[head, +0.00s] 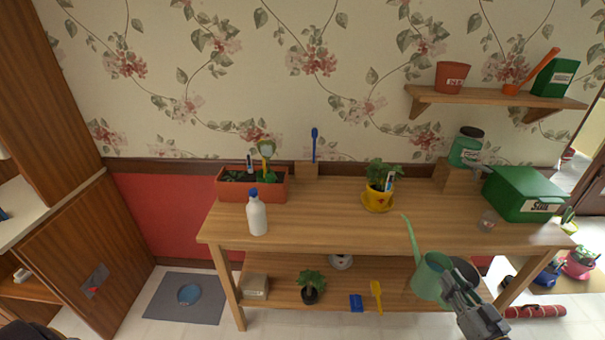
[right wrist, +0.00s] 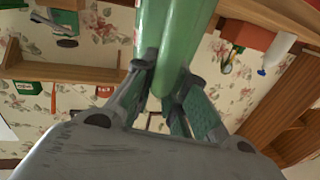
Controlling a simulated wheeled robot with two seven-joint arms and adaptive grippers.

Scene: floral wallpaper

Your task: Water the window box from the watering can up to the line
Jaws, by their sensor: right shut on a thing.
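The window box (head: 265,191) is a long terracotta planter with plants and a marker in it, at the back left of the wooden bench in the head view. It also shows in the right wrist view (right wrist: 247,36). The watering can (head: 431,277) is green with a long thin spout pointing up, at the front right of the bench. My right gripper (head: 457,283) is shut on the watering can, whose green part fills the middle of the right wrist view (right wrist: 168,45). The can is in front of the bench edge, far to the right of the box. My left gripper is not in view.
A white bottle with a blue cap (head: 257,214) stands in front of the window box. A yellow pot with a plant (head: 378,198) stands mid-bench. A green bin (head: 520,193) and a glass (head: 487,221) are at the right. The bench top (head: 325,220) between bottle and yellow pot is clear.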

